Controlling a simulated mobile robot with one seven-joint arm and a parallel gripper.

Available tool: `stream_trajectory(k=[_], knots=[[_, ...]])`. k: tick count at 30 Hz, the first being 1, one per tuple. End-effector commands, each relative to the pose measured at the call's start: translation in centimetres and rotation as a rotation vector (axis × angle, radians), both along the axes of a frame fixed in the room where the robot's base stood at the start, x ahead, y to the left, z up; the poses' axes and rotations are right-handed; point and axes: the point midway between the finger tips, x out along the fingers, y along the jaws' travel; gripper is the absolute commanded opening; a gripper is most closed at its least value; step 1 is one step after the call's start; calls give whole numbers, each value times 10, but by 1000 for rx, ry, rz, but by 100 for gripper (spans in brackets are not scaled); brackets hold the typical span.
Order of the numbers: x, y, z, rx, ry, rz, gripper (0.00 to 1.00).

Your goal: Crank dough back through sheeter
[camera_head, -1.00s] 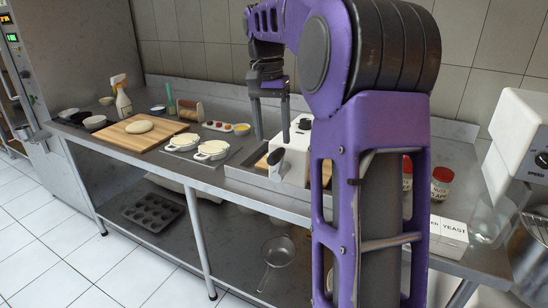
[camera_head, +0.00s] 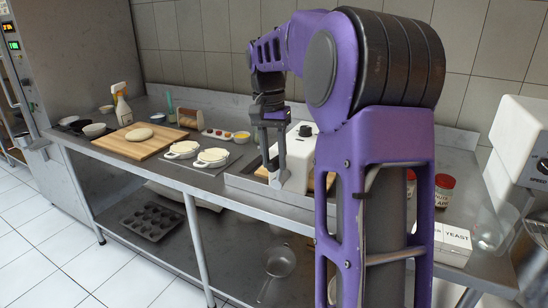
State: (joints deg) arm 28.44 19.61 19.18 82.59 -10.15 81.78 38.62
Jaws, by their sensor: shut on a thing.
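The sheeter (camera_head: 299,160) is a white box with a dark knob on top, standing on the steel bench right of centre. My gripper (camera_head: 275,176) points down at its left front side. It is shut on the sheeter's crank handle, which the fingers mostly hide. A tan strip (camera_head: 262,173) shows low beside the sheeter's left side; I cannot tell whether it is dough or a board. My purple arm covers the sheeter's right side. A round pale piece of dough (camera_head: 139,134) lies on a wooden board (camera_head: 112,147) at the left.
Two white dishes with pale contents (camera_head: 212,157) stand on a grey mat left of the sheeter. A yeast box (camera_head: 452,240) and red-lidded jar (camera_head: 444,190) stand right.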

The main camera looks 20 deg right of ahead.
Motion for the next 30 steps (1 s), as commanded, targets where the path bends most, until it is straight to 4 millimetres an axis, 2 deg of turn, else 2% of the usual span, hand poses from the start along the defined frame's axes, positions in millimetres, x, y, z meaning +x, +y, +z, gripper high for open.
stream_trajectory(k=[1, 2, 30], knots=[[0, 0, 0, 0, 0, 0, 5], [0, 0, 0, 0, 0, 0, 0], [0, 0, 1, 0, -1, 0, 0]])
